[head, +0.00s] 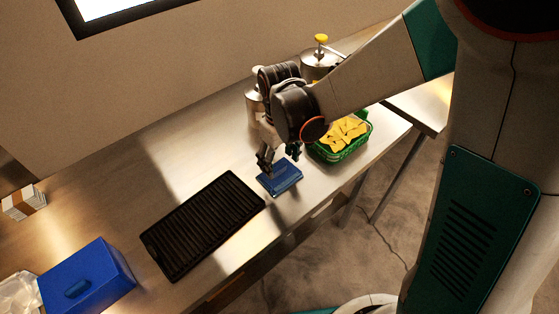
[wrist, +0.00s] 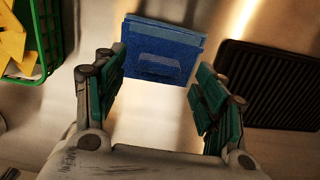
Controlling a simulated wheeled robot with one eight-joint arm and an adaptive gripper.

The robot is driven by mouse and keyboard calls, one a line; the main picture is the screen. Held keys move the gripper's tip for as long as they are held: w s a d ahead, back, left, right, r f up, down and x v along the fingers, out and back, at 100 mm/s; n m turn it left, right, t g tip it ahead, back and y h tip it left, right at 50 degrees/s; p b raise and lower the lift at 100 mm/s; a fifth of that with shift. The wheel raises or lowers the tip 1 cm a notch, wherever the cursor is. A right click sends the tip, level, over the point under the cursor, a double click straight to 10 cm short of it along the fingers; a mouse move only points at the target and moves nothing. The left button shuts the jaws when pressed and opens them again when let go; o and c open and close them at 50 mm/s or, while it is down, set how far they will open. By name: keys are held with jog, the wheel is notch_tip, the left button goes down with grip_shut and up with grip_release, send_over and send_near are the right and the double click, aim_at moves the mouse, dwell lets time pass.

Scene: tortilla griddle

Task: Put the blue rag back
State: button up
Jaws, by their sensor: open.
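The blue rag (head: 281,177) lies folded flat on the metal table, between the black griddle and the green basket. In the wrist view the rag (wrist: 160,50) is at the top centre, with a raised fold or ridge on it. My gripper (head: 268,165) is at the rag's left side in the head view. In the wrist view my gripper (wrist: 161,75) is open, its green-padded fingers apart on either side of the rag's near edge. Nothing is held between them. Whether the fingertips touch the rag or the table, I cannot tell.
A black ribbed griddle (head: 204,224) lies left of the rag. A green basket (head: 345,152) with yellow pieces stands at its right. A blue box (head: 88,276) is at the lower left, white stacked items (head: 23,203) behind it. Metal containers (head: 318,64) stand behind my arm.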

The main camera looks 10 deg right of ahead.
aim_at(279, 169)
notch_tip(279, 169, up, 8)
jog(key=p, duration=0.5)
jog(key=shift+a, duration=0.1)
